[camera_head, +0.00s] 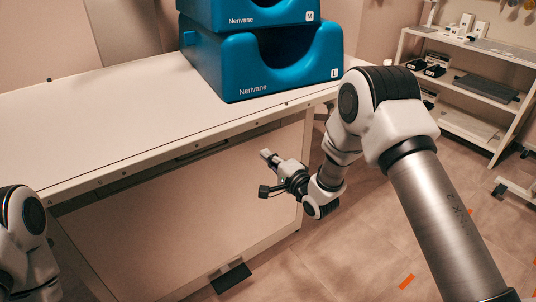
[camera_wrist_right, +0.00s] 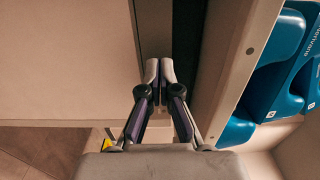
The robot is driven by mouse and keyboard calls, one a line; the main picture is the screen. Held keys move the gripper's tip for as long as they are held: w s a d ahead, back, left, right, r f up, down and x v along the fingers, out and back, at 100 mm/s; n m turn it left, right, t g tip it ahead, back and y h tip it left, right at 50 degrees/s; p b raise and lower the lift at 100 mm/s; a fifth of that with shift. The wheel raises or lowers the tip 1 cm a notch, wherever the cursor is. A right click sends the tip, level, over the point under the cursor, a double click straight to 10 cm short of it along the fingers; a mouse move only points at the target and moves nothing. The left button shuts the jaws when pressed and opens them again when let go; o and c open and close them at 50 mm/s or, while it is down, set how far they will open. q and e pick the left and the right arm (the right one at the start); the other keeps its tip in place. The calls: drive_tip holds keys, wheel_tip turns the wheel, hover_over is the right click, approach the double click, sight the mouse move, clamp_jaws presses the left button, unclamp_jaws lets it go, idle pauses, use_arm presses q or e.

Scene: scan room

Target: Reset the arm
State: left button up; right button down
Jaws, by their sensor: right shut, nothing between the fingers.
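My right arm comes in from the lower right in the head view and bends down beside the table. Its gripper (camera_head: 268,156) is in front of the table's front panel, below the tabletop edge. In the right wrist view the right gripper (camera_wrist_right: 160,72) has its two fingertips together, with nothing held. My left arm shows only as white and black links at the lower left of the head view; its gripper is out of frame.
A long white table (camera_head: 95,110) fills the left and middle. Two blue cradles, the lower marked L (camera_head: 235,75) and the upper marked M (camera_head: 232,10), are stacked at its right end. Shelves (camera_head: 478,125) with small items stand at the back right. Orange marks lie on the floor.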

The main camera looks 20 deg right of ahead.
drive_tip(key=s+f+g+h, duration=0.1)
drive_tip(key=s+f+g, duration=0.1)
drive_tip(key=s+f, duration=0.35)
drive_tip(key=s+f+g, duration=0.1)
drive_tip(key=s+f, duration=0.1)
drive_tip(key=f, duration=0.6)
drive_tip(key=s+d+f+n+g+h, duration=0.1)
drive_tip(key=s+f+n+g+h, duration=0.15)
drive_tip(key=s+f+g, duration=0.65)
drive_tip(key=s+d+f+n+h, duration=0.1)
drive_tip(key=s+f+n, duration=0.3)
drive_tip(key=s, duration=1.1)
drive_tip(key=s+d+f+n+g+h, duration=0.15)
drive_tip(key=s+n+g, duration=0.45)
drive_tip(key=s, duration=0.7)
wheel_tip(320, 180, up, 18)
drive_tip(key=n+p, duration=0.1)
drive_tip(key=p, duration=1.6)
drive_tip(key=shift+w+d+t, duration=0.25)
drive_tip(key=shift+w+t, duration=0.1)
drive_tip(key=shift+t, duration=0.05)
drive_tip(key=shift+f+n, duration=0.1)
drive_tip(key=shift+n, duration=0.15)
